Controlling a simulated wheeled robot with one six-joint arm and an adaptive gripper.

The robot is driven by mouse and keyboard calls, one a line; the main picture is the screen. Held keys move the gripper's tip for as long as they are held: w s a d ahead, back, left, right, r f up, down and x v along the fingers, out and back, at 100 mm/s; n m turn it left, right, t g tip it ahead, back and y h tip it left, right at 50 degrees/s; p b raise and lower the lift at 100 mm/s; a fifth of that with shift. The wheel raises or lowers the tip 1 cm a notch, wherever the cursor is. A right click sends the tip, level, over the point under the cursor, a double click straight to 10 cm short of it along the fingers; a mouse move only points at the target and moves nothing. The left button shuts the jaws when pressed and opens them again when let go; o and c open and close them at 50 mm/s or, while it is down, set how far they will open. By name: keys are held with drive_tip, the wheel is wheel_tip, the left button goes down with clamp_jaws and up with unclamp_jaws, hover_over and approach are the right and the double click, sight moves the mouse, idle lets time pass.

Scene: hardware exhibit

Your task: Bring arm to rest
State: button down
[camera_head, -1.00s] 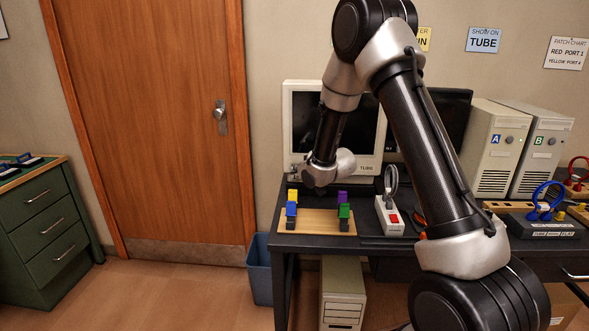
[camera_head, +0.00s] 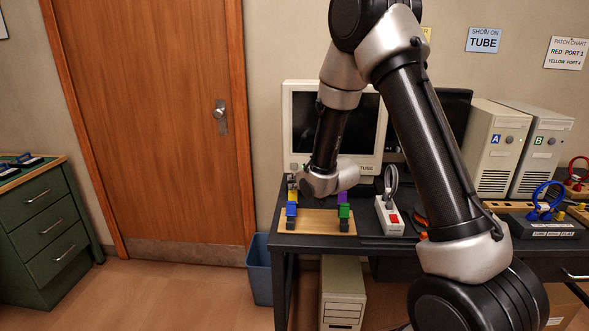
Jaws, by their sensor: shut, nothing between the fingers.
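My arm rises from the lower right, bends at the top of the picture and comes down to its wrist (camera_head: 322,184) over the back of the desk, in front of the beige monitor. The gripper at its end cannot be made out; the wrist seems to hide it. Below the wrist a wooden board (camera_head: 318,222) holds a yellow block (camera_head: 292,195), a blue block (camera_head: 291,209), a purple block (camera_head: 342,197) and a green block (camera_head: 344,211). I see nothing carried by the arm.
The beige monitor (camera_head: 301,124) stands close behind the wrist. A power strip (camera_head: 389,216) with a red switch lies right of the board. Two computer towers (camera_head: 490,150) (camera_head: 543,150) stand further right. A blue bin (camera_head: 259,270) is left of the desk; the floor before the door (camera_head: 150,120) is clear.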

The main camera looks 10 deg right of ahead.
drive_tip(key=shift+s, duration=0.1)
drive_tip(key=s+d+r+g+h, duration=0.35)
drive_tip(key=s+d+r, duration=0.75)
drive_tip(key=s+r, duration=0.5)
drive_tip(key=s+d+r+g, duration=0.1)
drive_tip(key=s+d+g, duration=0.1)
drive_tip(key=s, duration=1)
drive_tip(key=s+d+r+m+g, duration=0.1)
drive_tip(key=s+d+r+g, duration=0.1)
drive_tip(key=s, duration=1)
drive_tip(key=shift+s+r+h, duration=0.2)
drive_tip(key=shift+s+h, duration=0.15)
drive_tip(key=shift+s, duration=0.05)
drive_tip(key=shift+d, duration=0.1)
idle(1.4)
